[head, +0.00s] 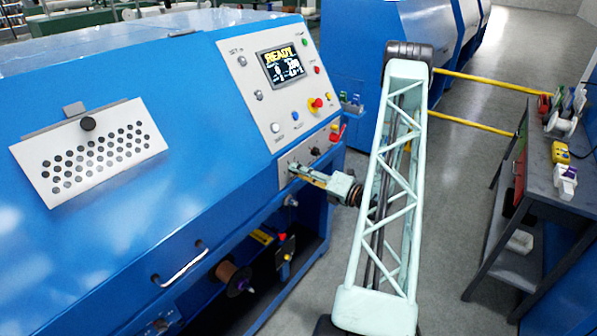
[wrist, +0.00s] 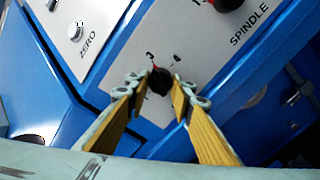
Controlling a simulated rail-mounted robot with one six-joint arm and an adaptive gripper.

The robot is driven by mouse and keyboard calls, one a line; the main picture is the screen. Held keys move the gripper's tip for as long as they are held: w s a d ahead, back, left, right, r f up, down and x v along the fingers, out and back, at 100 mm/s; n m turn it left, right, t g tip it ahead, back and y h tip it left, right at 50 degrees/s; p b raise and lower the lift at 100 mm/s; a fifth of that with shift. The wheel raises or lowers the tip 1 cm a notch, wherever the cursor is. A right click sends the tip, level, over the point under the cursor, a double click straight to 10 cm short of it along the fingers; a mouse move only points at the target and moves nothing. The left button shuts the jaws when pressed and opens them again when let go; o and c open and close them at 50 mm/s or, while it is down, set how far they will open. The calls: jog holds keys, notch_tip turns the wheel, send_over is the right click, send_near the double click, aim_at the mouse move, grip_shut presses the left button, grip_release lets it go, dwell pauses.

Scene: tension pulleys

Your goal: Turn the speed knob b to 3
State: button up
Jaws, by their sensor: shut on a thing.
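I cannot read a name for this knob. My gripper (wrist: 157,86) has its yellow-padded fingertips on either side of the knob and is shut on it. In the head view my gripper (head: 297,170) reaches the small plate low on the blue machine's right side. There the fingers mostly hide the held knob.
A second knob, red and black (wrist: 228,3), is near the word SPINDLE. The control panel (head: 262,92) with a READY screen (head: 285,66) is above. A grey workbench (head: 540,185) stands at right, with open floor between.

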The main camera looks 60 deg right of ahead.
jog(key=o, duration=0.9)
jog(key=shift+s, duration=0.1)
jog(key=shift+s+a, duration=0.2)
jog(key=shift+s, duration=5.7)
jog(key=shift+w, duration=0.1)
